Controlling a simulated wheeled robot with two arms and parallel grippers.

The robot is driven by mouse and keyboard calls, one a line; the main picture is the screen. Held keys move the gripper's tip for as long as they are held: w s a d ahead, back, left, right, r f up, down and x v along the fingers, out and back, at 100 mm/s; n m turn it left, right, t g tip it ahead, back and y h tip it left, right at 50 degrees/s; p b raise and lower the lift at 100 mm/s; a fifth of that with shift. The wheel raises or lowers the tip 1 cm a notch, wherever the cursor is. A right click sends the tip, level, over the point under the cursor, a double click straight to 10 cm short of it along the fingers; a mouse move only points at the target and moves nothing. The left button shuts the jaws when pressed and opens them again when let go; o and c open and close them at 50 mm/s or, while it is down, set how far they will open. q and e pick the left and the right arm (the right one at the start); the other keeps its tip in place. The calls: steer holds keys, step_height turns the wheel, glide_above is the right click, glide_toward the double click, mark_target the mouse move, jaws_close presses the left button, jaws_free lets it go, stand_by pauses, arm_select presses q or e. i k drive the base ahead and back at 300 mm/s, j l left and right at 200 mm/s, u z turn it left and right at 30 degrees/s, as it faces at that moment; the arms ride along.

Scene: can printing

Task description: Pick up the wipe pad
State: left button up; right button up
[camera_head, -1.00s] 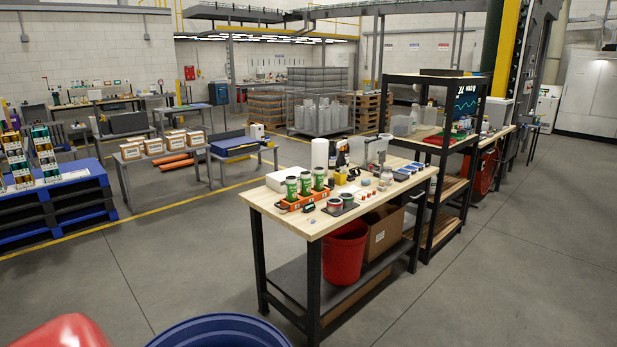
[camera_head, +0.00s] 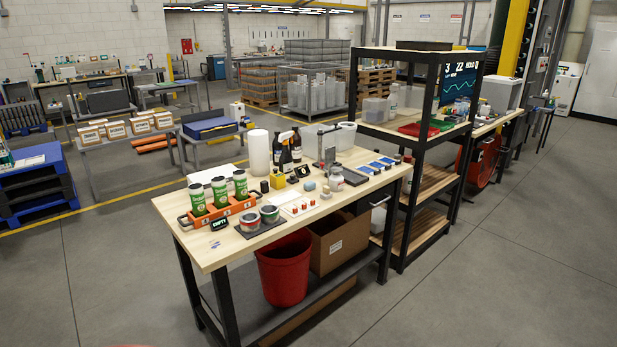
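The wooden-topped workbench (camera_head: 185,245) stands ahead of me with many small items on it. A small pale blue-grey block (camera_head: 310,186) near the middle of the top looks like the wipe pad, but it is too small to be sure. It lies behind a white tray with small red pieces (camera_head: 298,205), with a white-capped jar (camera_head: 336,178) to its right. Neither of my grippers is in view.
An orange holder (camera_head: 218,212) with green cans (camera_head: 220,191) stands at the bench's left, beside two small tins (camera_head: 249,222). Spray bottles (camera_head: 286,155) and a white roll (camera_head: 258,152) stand behind. A black shelf rack (camera_head: 434,105) adjoins on the right. The floor in front is clear.

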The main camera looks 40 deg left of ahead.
mark_target(310, 185)
steer(key=i+j+u, duration=0.15)
steer(key=i+u, duration=0.3)
steer(key=i, duration=0.15)
steer(key=i+u, duration=0.5)
steer(key=i+l, duration=0.05)
steer(key=i, duration=0.05)
